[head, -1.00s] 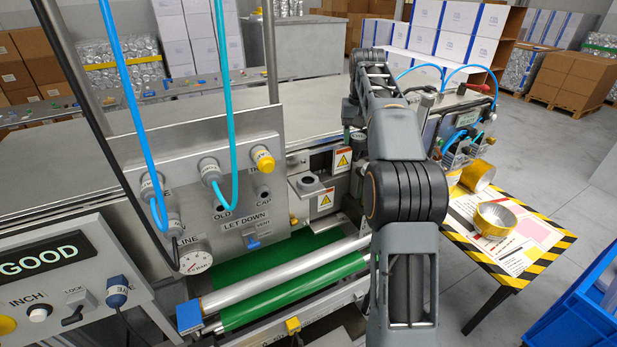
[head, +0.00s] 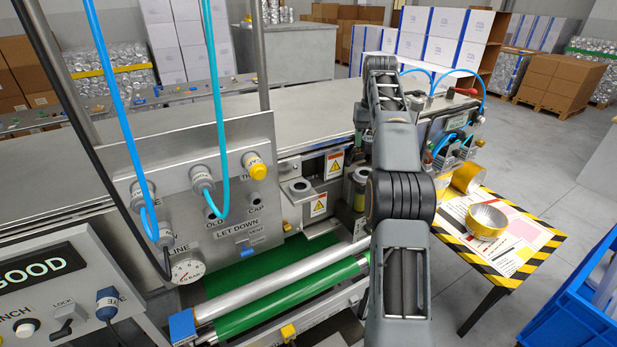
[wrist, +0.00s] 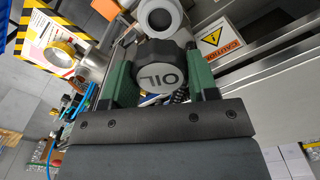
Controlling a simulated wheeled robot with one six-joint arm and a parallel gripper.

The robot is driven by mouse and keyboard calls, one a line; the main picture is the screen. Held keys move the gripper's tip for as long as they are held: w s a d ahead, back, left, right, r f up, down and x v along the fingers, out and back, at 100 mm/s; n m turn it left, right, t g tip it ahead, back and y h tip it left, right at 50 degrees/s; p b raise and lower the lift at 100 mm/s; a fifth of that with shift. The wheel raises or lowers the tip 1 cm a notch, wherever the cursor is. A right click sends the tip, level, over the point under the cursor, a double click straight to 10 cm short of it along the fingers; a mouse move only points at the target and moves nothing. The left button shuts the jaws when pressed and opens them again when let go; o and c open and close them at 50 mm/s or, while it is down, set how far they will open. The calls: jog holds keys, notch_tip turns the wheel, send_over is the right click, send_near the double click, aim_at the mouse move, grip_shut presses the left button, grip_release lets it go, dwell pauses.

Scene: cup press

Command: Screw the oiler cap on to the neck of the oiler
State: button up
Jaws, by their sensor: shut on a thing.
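My gripper (wrist: 161,84) is shut on the oiler cap (wrist: 158,78), a dark cap with a ribbed side and a grey face marked OIL, which reads upside down in the wrist view. The green fingers press on its left and right sides. Just beyond the cap in the wrist view is a round grey-topped part (wrist: 160,16); I cannot tell whether it is the oiler's neck. In the head view a small upright cylinder with a yellowish body (head: 359,188), probably the oiler, stands left of my arm, partly hidden by it.
A steel panel (head: 205,190) with hoses and knobs stands left. A green belt with rollers (head: 270,285) lies below. A striped table (head: 530,262) with tape rolls (head: 486,221) and a blue crate (head: 585,300) are right.

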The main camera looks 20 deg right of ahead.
jog(key=shift+f, duration=0.2)
jog(key=shift+m, duration=0.3)
jog(key=shift+f+b, duration=2.35)
jog(key=shift+f, duration=0.4)
jog(key=shift+r+p, duration=0.1)
jog(key=shift+p, duration=0.8)
jog(key=shift+f+b, duration=0.95)
jog(key=shift+f, duration=0.45)
jog(key=o, duration=1.3)
jog(key=shift+c, duration=0.2)
jog(key=shift+r+p, duration=1.75)
jog(key=shift+r, duration=2.05)
